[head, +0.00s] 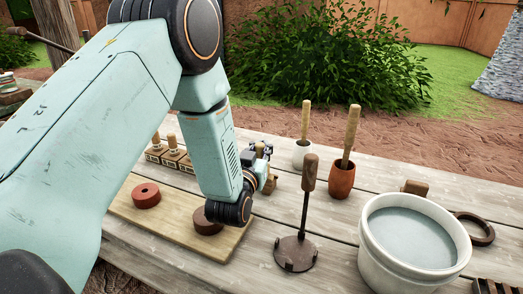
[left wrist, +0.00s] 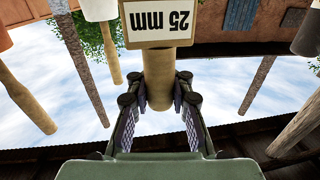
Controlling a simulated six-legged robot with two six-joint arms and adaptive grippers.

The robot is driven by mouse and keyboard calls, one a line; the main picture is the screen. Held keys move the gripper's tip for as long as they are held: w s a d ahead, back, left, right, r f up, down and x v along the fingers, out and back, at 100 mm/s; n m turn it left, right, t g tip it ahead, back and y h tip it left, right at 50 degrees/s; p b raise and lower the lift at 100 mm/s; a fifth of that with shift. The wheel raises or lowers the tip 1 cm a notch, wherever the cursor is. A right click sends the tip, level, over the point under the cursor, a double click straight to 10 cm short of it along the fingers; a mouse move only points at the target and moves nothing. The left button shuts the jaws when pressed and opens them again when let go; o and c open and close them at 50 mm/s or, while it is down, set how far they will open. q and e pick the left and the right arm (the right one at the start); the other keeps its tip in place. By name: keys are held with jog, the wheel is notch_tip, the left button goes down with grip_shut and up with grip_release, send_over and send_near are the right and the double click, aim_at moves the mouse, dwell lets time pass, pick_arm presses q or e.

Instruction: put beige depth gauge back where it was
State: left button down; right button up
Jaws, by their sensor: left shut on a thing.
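The beige depth gauge (left wrist: 158,75) is a round wooden stem with a white plate reading "25 mm", upside down in the left wrist view. My left gripper (left wrist: 160,95) is shut on its stem. In the head view the gripper (head: 264,165) is small, beyond my forearm and above the table, and a brown part of the held gauge (head: 270,184) shows beside it. Several similar gauges with wooden stems and labelled square blocks (head: 172,157) stand in a row at the left, partly hidden by my arm. My right gripper is in neither view.
On the plank table (head: 330,240) a wooden board (head: 180,228) bears two clay discs. A long-handled iron stamp (head: 296,252), a white bucket (head: 367,240) of grey liquid, two pestle pots (head: 342,182) and a dark ring (head: 488,232) stand near.

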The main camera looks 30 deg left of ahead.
pick_arm(q)
jog(key=shift+w+a+f, duration=0.25)
jog(key=shift+f, duration=0.15)
jog(key=shift+d, duration=0.1)
jog(key=c, duration=1.6)
grip_release()
jog(key=shift+s+d+r, duration=0.1)
jog(key=shift+s, duration=0.1)
jog(key=o, duration=0.5)
jog(key=shift+w, duration=0.2)
jog(key=shift+c, duration=0.2)
jog(key=shift+s, duration=0.1)
jog(key=shift+r, duration=0.1)
jog(key=shift+s, duration=0.2)
jog(key=s+d+p, duration=0.1)
jog(key=s+d, duration=0.1)
jog(key=s, duration=0.9)
jog(key=shift+s, duration=0.25)
jog(key=shift+d, duration=0.1)
